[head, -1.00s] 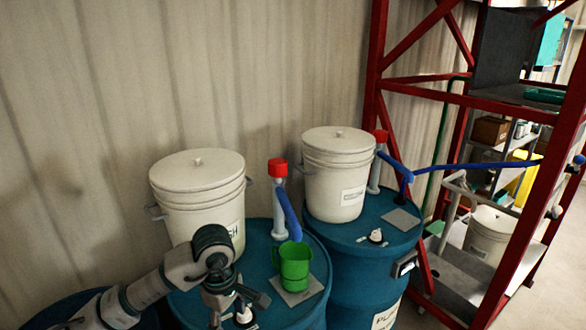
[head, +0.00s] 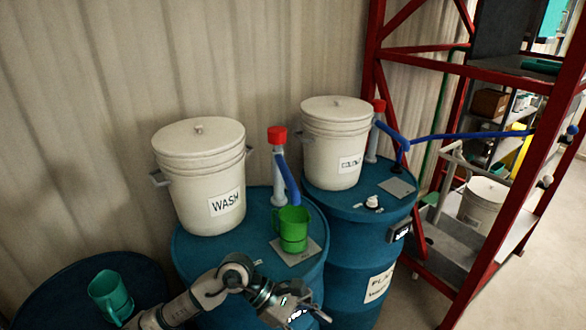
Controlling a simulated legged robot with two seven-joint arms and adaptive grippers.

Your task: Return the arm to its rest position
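My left arm comes in from the lower left, and its gripper (head: 302,306) hangs low in front of the middle blue drum (head: 205,262). The gripper is below and apart from the bright green mug (head: 293,229), which stands upright on a grey pad (head: 305,252) on that drum. The fingers are small and dark, so I cannot tell whether they are open or shut. I see nothing clearly held in them. My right gripper is not in view.
A teal mug (head: 109,294) stands on the left drum (head: 66,274), close to my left arm. White lidded buckets, one marked WASH (head: 200,180), and red-capped pumps (head: 279,158) stand on the drums. A red rack (head: 480,100) is at the right, beside clear floor (head: 535,270).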

